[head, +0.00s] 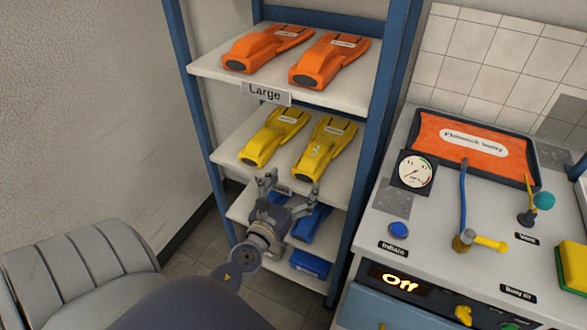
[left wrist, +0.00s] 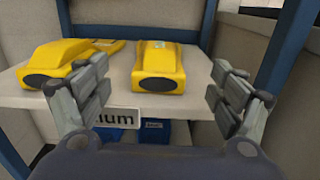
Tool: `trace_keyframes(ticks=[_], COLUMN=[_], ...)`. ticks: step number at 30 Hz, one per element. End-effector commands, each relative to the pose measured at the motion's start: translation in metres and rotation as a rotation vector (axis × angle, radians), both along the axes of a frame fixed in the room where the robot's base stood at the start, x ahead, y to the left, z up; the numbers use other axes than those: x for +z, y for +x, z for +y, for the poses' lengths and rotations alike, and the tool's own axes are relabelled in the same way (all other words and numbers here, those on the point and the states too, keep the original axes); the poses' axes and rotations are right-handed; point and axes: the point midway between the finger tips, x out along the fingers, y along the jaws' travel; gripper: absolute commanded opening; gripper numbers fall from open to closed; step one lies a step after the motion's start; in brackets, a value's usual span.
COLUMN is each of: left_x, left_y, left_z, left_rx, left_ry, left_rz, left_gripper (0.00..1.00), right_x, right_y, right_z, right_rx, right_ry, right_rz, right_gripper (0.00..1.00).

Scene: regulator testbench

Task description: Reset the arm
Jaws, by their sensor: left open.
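My left gripper (head: 288,188) is open and empty in front of the shelf rack, just below the middle shelf's front edge in the head view. In the left wrist view its two fingers (left wrist: 160,95) stand wide apart, with a yellow regulator-like piece (left wrist: 158,68) on the shelf between and beyond them. A second yellow piece (left wrist: 62,62) lies to its left. Both yellow pieces also show in the head view, the right one (head: 325,147) and the left one (head: 272,136). My left arm (head: 238,268) comes up from the bottom. My right gripper is in neither view.
The rack has blue posts (head: 396,60), orange pieces (head: 328,60) on top and blue pieces (head: 309,262) below. A bench (head: 390,285) with a gauge (head: 414,170), an orange tray (head: 474,146) and an "Off" display (head: 399,284) stands right. A grey seat (head: 82,265) is at left.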

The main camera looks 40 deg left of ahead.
Motion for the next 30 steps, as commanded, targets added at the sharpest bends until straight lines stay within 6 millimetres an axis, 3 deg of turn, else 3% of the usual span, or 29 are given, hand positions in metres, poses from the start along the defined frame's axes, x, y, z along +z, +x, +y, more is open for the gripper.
trace_keyframes(ticks=[11, 14, 17, 23, 26, 30], left_x=[-0.001, -0.017, -0.061, -0.2, -0.266, -0.346], left_y=[0.0, 0.0, -0.004, -0.045, -0.081, -0.149], left_z=[0.0, 0.0, -0.003, -0.022, -0.038, -0.063], left_rx=[0.0, 0.003, 0.022, 0.189, 0.343, 0.635], left_ry=[-0.004, -0.072, -0.263, -0.881, -1.183, -1.558], left_rz=[0.001, 0.023, 0.075, 0.227, 0.287, 0.332], left_gripper=[0.87, 0.87, 0.87, 0.87, 0.87, 0.87], right_x=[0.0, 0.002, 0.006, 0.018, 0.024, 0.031], right_y=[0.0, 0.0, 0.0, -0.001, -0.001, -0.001], right_z=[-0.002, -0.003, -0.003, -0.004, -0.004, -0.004], right_rx=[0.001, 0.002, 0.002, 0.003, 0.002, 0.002], right_ry=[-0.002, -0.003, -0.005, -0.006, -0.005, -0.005], right_rz=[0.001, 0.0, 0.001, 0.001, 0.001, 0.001], right_gripper=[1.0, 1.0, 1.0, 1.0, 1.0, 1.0])
